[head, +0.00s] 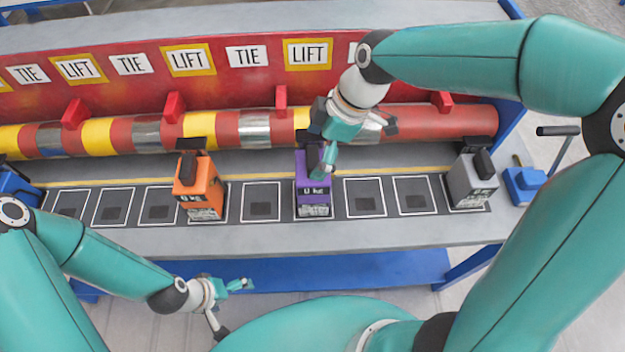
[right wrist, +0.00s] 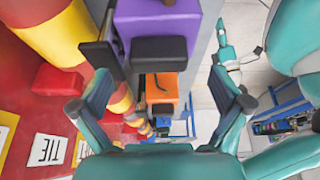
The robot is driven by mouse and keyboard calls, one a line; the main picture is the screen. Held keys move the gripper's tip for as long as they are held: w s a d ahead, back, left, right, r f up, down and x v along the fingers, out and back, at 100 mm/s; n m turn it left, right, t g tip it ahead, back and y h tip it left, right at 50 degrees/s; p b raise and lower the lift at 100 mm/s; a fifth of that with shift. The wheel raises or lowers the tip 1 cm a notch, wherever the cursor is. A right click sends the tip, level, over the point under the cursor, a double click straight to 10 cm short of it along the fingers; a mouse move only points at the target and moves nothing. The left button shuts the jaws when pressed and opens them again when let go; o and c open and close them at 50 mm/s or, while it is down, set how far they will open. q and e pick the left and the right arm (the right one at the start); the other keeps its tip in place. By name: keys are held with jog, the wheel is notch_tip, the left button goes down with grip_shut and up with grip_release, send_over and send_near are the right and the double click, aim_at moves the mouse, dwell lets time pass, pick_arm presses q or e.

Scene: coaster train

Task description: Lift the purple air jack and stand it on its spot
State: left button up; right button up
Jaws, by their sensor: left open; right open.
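The purple air jack (head: 313,192) stands upright on the bench, within a white-outlined square right of the middle. It has a dark top part and a label reading "0 kg". In the right wrist view the purple jack (right wrist: 158,22) shows at the top, beyond the fingertips. My right gripper (head: 356,150) is open, close above and to the right of the jack's top; one finger overlaps the jack in the head view, and contact cannot be told. My left gripper (head: 240,305) is open and empty, in front of the bench at lower left.
An orange jack (head: 200,187) stands left of the purple one and a grey jack (head: 473,181) at the right end. Empty outlined squares (head: 261,202) lie between. A striped red, yellow and silver pipe (head: 225,125) runs behind, under a red panel with LIFT and TIE signs.

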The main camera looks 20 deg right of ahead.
aim_at(312, 197)
jog(key=shift+p+x, duration=0.6)
jog(key=shift+x, duration=2)
jog(key=shift+w+d, duration=0.1)
jog(key=shift+d, duration=0.05)
jog(key=c, duration=1.2)
jog(key=shift+w, duration=0.1)
jog(key=shift+c, duration=1.3)
jog(key=shift+r, duration=0.1)
